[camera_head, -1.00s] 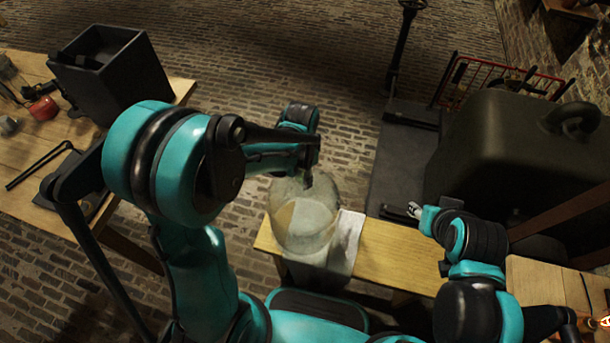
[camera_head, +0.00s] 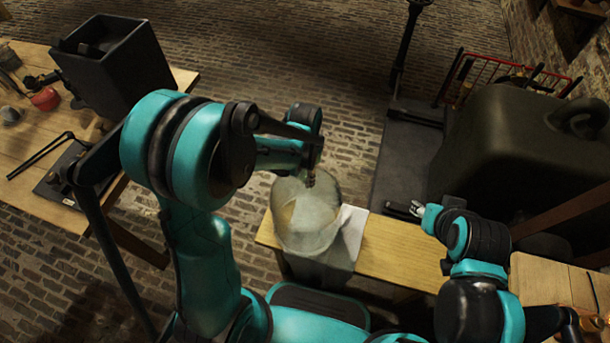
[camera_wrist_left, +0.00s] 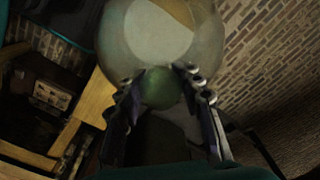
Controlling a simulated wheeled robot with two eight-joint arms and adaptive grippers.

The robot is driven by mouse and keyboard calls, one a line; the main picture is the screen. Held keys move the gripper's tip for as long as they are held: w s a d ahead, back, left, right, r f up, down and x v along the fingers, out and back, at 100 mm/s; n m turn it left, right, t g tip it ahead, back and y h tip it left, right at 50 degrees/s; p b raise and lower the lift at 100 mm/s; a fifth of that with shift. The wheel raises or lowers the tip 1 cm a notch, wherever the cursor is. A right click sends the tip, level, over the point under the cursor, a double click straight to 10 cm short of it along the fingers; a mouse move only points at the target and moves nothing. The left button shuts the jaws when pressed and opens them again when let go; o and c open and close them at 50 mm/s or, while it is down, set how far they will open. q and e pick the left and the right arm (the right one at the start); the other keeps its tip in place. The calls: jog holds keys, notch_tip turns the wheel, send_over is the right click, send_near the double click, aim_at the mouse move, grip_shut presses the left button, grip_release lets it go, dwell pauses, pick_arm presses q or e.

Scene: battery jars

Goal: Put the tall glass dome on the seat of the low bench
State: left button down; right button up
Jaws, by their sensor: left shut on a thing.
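The tall glass dome (camera_head: 305,218) is clear and hangs from my left gripper (camera_head: 309,180) over the left part of the low bench. In the left wrist view, the fingers of the left gripper (camera_wrist_left: 168,85) are shut on the dome's round knob (camera_wrist_left: 159,88), with the dome body (camera_wrist_left: 158,35) beyond. The low bench (camera_head: 400,252) has a yellow wooden seat with a pale cloth or sheet (camera_head: 350,228) on it, partly behind the dome. Whether the dome's rim touches the seat cannot be told. My right gripper (camera_head: 417,208) is right of the dome, above the bench's back edge; its jaws are too small to judge.
A work table (camera_head: 35,150) with a dark open box (camera_head: 112,65) and tools stands at the left. A large dark green case (camera_head: 520,150) stands at the right, near a red wire rack (camera_head: 500,80). The bench's middle is clear.

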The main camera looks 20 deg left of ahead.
pick_arm(q)
jog(key=shift+s+f, duration=0.15)
jog(key=shift+f, duration=0.35)
pick_arm(e)
jog(key=shift+w+f, duration=0.1)
jog(key=shift+f, duration=0.15)
pick_arm(q)
jog(key=c, duration=1)
grip_release()
jog(key=shift+f, duration=0.1)
jog(key=shift+w, duration=0.2)
pick_arm(e)
jog(key=shift+w, duration=0.1)
